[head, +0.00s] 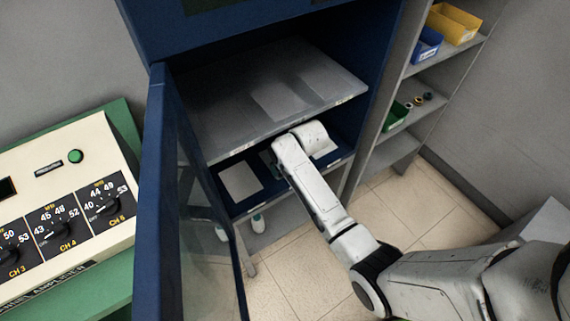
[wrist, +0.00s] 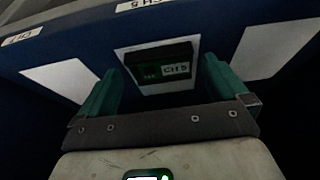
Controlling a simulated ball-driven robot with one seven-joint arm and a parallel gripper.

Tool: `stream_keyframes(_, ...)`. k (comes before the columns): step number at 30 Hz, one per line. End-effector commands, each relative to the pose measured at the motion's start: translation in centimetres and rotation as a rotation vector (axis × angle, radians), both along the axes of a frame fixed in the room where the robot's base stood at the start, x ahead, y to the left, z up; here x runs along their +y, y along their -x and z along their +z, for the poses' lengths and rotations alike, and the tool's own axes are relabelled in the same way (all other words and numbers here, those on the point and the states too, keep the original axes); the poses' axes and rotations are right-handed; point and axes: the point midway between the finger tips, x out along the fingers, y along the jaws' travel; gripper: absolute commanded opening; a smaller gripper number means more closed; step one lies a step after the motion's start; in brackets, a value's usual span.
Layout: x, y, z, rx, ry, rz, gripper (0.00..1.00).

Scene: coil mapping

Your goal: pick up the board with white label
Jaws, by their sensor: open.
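In the wrist view, a small dark board (wrist: 150,57) with a white label (wrist: 176,69), which seems to read CH 5, lies on a pale square on the cabinet's dark blue shelf. My gripper (wrist: 162,70) has its two teal fingers spread apart. The board shows beyond and between the fingers, with no visible contact. In the head view my arm reaches into the blue cabinet at its lower shelf (head: 262,191). My wrist hides most of my gripper and the board there.
A pale square (head: 241,181) lies left of my wrist on that shelf. An upper grey shelf (head: 235,115) hangs above my arm. The cabinet's glass door (head: 195,215) stands open at left. An amplifier panel (head: 70,200) is far left. Shelves with bins (head: 425,45) stand at right.

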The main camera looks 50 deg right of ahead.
Motion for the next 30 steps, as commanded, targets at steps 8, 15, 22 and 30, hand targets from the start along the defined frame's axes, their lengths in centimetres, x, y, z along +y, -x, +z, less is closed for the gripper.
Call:
stream_keyframes(8,-0.19,-0.64,-1.59,-0.001,0.0,-0.001,1.0)
stream_keyframes(15,-0.16,-0.61,-1.58,0.0,0.0,0.0,0.92)
stream_keyframes(22,-0.16,-0.59,-1.59,0.0,0.0,0.0,0.7)
stream_keyframes(30,-0.16,-0.6,-1.57,0.0,0.0,0.0,0.5)
